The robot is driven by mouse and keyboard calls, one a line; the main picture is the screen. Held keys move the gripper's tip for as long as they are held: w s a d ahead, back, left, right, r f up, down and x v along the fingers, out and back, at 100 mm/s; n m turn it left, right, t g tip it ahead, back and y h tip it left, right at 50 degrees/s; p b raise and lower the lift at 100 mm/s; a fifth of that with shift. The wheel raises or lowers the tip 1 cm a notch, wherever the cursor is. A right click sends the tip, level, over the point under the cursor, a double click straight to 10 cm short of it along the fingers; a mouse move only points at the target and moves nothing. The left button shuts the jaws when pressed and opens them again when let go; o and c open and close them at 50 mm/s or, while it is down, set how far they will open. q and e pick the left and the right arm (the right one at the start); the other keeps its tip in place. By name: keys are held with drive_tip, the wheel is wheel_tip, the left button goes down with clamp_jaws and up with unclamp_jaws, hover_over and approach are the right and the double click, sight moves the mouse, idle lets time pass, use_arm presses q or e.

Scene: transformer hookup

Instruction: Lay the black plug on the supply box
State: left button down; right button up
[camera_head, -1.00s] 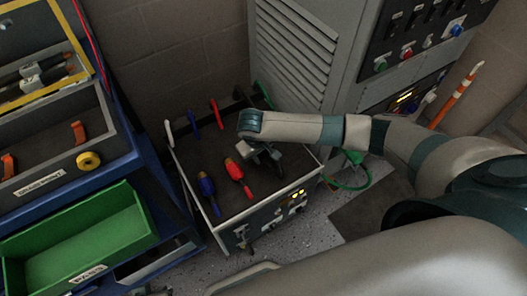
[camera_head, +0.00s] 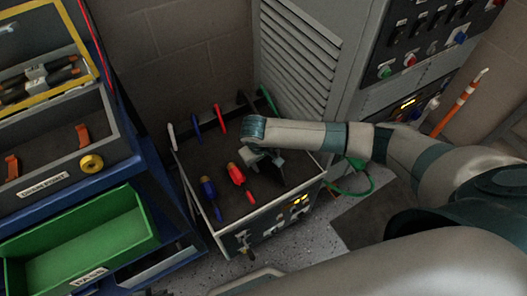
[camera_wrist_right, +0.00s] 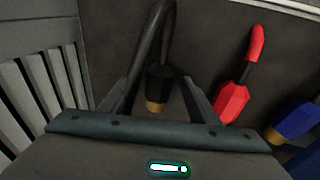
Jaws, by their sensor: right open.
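The supply box (camera_head: 276,217) stands on the floor in the middle of the head view, with a dark top and a light rim. My right gripper (camera_head: 264,163) is over its top, pointing down. In the right wrist view the black plug (camera_wrist_right: 158,84), with a brass-coloured tip and a black cable curving away, is between the open fingers (camera_wrist_right: 155,92), with a gap on each side. It appears to lie on the dark top; contact is hard to judge. In the head view the gripper largely hides it. My left gripper is not in view.
A red plug (camera_head: 236,174) and a blue plug (camera_head: 208,188) lie on the box top, left of the gripper. Cables rise at the box's back edge. A louvred grey cabinet (camera_head: 296,60) stands behind. A green bin (camera_head: 85,247) is at the left.

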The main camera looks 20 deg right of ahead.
drive_tip(key=p+v, duration=0.1)
drive_tip(key=v, duration=0.4)
drive_tip(key=shift+a+r, duration=0.1)
drive_tip(key=shift+r, duration=0.1)
use_arm(q)
drive_tip(key=shift+g, duration=0.5)
drive_tip(key=f+p, duration=0.1)
drive_tip(key=f, duration=0.1)
drive_tip(key=a+f, duration=0.1)
drive_tip(key=f, duration=0.2)
drive_tip(key=shift+w+a+f+p, duration=0.1)
drive_tip(key=shift+w+f+p, duration=0.05)
drive_tip(key=shift+f+p, duration=0.2)
use_arm(e)
drive_tip(key=v, duration=1.2)
use_arm(q)
drive_tip(key=shift+r, duration=0.1)
use_arm(e)
drive_tip(key=shift+f, duration=0.1)
